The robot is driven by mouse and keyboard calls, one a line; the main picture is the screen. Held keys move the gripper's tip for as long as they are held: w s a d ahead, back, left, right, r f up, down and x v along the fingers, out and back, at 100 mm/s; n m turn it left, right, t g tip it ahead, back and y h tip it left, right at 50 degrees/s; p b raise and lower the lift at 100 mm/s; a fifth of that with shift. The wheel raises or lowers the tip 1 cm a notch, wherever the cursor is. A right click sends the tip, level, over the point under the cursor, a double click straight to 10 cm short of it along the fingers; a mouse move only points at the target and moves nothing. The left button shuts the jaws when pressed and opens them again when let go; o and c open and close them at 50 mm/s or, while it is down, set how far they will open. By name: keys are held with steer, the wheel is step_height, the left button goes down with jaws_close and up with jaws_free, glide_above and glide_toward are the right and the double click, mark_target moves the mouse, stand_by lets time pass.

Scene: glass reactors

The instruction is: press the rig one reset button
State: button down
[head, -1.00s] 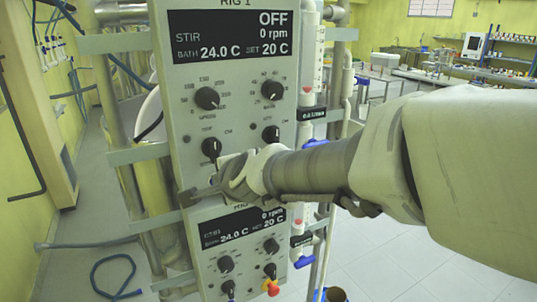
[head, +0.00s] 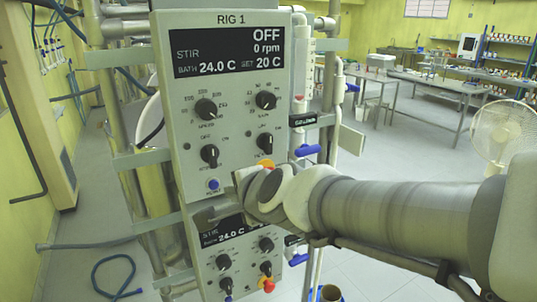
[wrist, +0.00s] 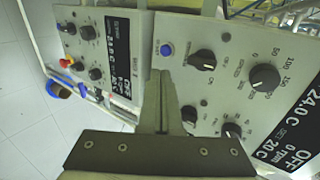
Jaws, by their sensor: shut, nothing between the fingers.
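The rig one panel (head: 238,110) is the upper grey box labelled RIG 1. Its display reads OFF, 0 rpm, bath 24.0 C, set 20 C. The small round blue button (head: 213,184) sits at its lower left, below a black knob, and is uncovered. My gripper (head: 205,216) is shut and empty, just below this button at the panel's lower edge. In the wrist view the blue button (wrist: 167,49) lies just beyond the tips of my shut fingers (wrist: 162,75). The tips look apart from the button; their distance from the panel is unclear.
A second panel (head: 238,258) with knobs and a red stop button (head: 266,285) sits below, partly hidden by my gripper. A yellow-orange part (head: 266,164) of rig one shows just above my wrist. Pipes and blue-handled valves (head: 307,150) stand at the right.

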steer(key=shift+v, duration=0.9)
steer(key=shift+d, duration=0.1)
steer(key=s+d+f+n+g+h, duration=0.2)
steer(key=s+d+n, duration=0.3)
steer(key=d, duration=0.6)
steer(key=s+d+f+n+g+h, duration=0.2)
steer(key=s+d+n, duration=0.4)
steer(key=s+d, duration=0.3)
steer(key=shift+d+f+n+g+h, duration=0.3)
steer(key=shift+d+f+h, duration=0.4)
steer(key=shift+d+h, duration=0.45)
steer(key=shift+s+a, duration=0.1)
steer(key=shift+s, duration=0.05)
